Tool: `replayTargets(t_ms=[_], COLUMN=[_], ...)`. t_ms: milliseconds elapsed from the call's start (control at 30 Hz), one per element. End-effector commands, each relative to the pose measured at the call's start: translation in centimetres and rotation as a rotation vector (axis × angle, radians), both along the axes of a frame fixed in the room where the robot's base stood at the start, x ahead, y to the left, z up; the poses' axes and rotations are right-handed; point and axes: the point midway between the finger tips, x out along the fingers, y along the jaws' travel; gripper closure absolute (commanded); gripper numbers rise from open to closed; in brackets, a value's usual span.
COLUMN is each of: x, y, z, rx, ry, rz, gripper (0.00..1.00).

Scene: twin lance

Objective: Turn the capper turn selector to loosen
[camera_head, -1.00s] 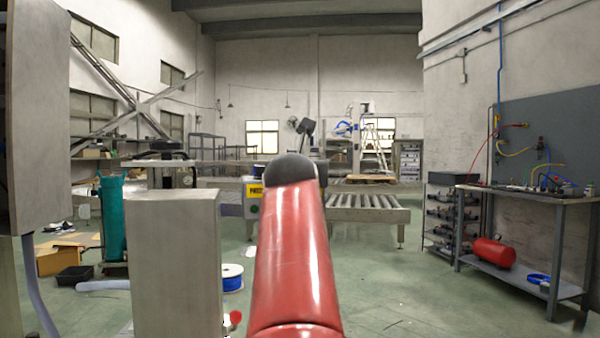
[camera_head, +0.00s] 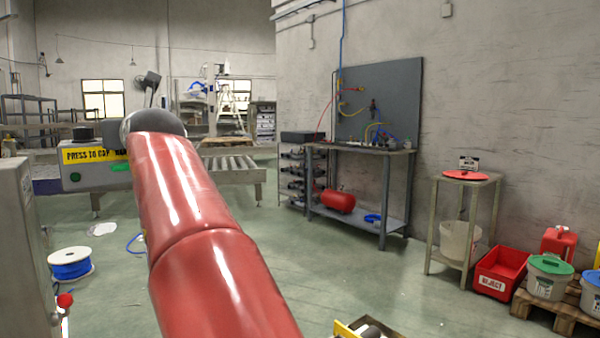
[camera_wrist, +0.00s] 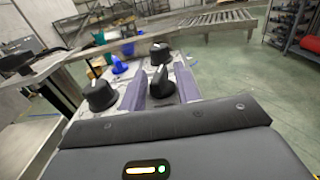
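In the wrist view, a black selector knob (camera_wrist: 159,82) with a raised grip stands on a grey panel, between the two purple-grey fingers of my gripper (camera_wrist: 161,90). The fingers are apart, one on each side of the knob; I cannot tell whether either touches it. A second black knob (camera_wrist: 98,95) is to the left and a third (camera_wrist: 160,53) is beyond. The knob labels are unreadable, so I cannot tell which is the turn selector. In the head view, the grey capper box (camera_head: 88,179) bears a yellow "PRESS TO CAP" label, partly hidden by my red arm.
A roller conveyor (camera_head: 225,172) stands behind the capper. A workbench (camera_head: 375,150) and a small stand (camera_head: 466,182) are along the right wall, with a red reject bin (camera_head: 500,272) nearby. A blue cable spool (camera_head: 70,263) lies on the floor at left. The middle floor is mostly clear.

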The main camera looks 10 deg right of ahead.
Motion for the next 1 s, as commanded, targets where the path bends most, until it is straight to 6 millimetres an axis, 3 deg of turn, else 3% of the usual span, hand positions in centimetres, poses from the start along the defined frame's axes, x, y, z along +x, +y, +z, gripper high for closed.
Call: replayTargets(t_ms=[1000], x=[0.43], y=[-0.48], z=[-0.09], rx=[-0.001], ry=[-0.003], rz=[0.524], gripper=[0.68])
